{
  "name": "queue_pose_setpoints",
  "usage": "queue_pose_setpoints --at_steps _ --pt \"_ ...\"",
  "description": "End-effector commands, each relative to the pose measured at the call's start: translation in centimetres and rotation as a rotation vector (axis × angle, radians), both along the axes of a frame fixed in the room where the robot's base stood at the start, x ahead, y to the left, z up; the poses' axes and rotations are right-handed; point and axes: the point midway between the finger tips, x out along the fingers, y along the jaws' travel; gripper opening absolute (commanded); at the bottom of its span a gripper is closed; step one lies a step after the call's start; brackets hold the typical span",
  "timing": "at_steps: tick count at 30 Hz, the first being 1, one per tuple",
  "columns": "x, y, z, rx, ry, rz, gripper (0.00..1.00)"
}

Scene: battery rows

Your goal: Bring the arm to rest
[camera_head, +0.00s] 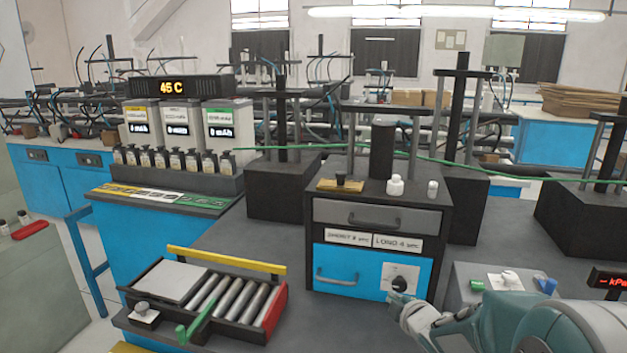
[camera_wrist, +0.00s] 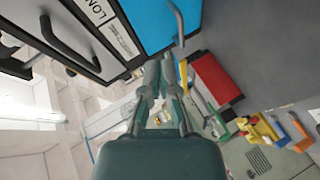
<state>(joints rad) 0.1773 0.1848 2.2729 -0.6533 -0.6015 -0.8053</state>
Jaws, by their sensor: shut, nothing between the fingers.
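My arm (camera_head: 540,322) reaches in from the lower right in the head view. My gripper (camera_head: 406,306) is at its end, in front of the blue lower drawer (camera_head: 345,274) of the cabinet, near a black knob (camera_head: 399,284) on a white plate. I cannot tell whether it touches the knob. In the wrist view my gripper (camera_wrist: 160,64) has its two fingers together, with nothing seen between them. The blue drawer front (camera_wrist: 150,18) and its handle (camera_wrist: 178,25) lie just beyond the fingertips.
A roller tray (camera_head: 215,293) with a yellow bar and red end stands left of the cabinet. Small white bottles (camera_head: 396,186) stand on the cabinet. Dark bench top is clear between cabinet and tray.

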Motion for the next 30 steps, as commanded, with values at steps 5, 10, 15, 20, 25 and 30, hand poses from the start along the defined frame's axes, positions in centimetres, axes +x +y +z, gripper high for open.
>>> queue_pose_setpoints --at_steps 5,10,15,20,25,30 --pt "-3.9 -1.2 3.8 0.135 0.122 -0.239 0.00" --pt "-8.9 -1.7 5.9 0.305 0.242 -0.460 0.00" --pt "-15.1 -1.2 7.1 0.499 0.372 -0.661 0.00" --pt "-21.5 0.2 7.4 0.683 0.510 -0.824 0.00" --pt "-27.4 2.0 7.2 0.834 0.651 -0.951 0.00" --pt "-29.9 2.8 6.9 0.887 0.721 -1.004 0.00"
